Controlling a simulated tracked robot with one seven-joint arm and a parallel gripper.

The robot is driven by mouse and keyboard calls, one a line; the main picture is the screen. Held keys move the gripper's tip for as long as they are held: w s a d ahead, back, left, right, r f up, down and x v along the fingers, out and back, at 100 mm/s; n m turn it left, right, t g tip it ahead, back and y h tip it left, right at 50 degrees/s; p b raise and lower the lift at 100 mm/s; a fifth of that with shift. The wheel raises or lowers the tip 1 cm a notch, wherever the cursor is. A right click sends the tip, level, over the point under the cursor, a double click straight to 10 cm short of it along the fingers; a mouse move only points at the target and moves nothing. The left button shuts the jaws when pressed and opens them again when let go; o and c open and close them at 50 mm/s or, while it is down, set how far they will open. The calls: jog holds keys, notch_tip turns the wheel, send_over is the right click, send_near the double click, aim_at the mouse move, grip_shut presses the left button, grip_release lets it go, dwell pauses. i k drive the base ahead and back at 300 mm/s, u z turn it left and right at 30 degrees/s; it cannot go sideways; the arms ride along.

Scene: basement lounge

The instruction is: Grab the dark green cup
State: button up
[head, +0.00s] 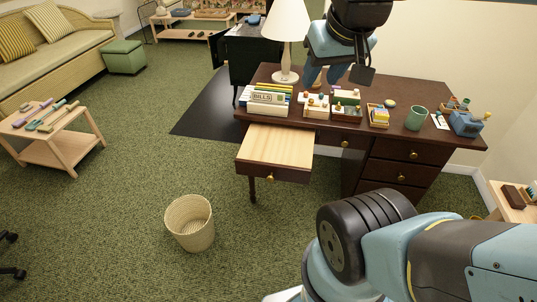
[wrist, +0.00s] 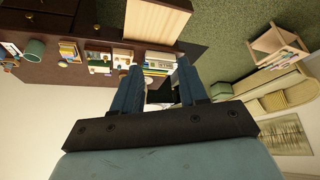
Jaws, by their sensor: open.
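The green cup (head: 416,118) stands upright on the right part of the dark wooden desk. It also shows at the upper left of the wrist view (wrist: 35,49). My gripper (head: 323,76) is over the back of the desk, just right of the lamp and well to the left of the cup. Its two blue fingers are apart, with nothing held between them in the wrist view (wrist: 160,88). The cup is clear of my gripper and fully visible in the head view.
On the desk (head: 285,119) are a lamp (head: 286,30), a bills box (head: 265,98), small trays of items and a blue device (head: 466,123) right of the cup. A drawer (head: 275,147) is pulled out at the front left. A wicker basket (head: 190,223) stands on the carpet.

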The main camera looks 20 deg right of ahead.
aim_at(417, 115)
jog(key=u, duration=1.35)
jog(key=i, duration=0.1)
jog(key=z, duration=2.75)
jog(key=k, duration=0.9)
jog(key=z, duration=0.2)
jog(key=i, duration=0.9)
jog(key=u, duration=0.05)
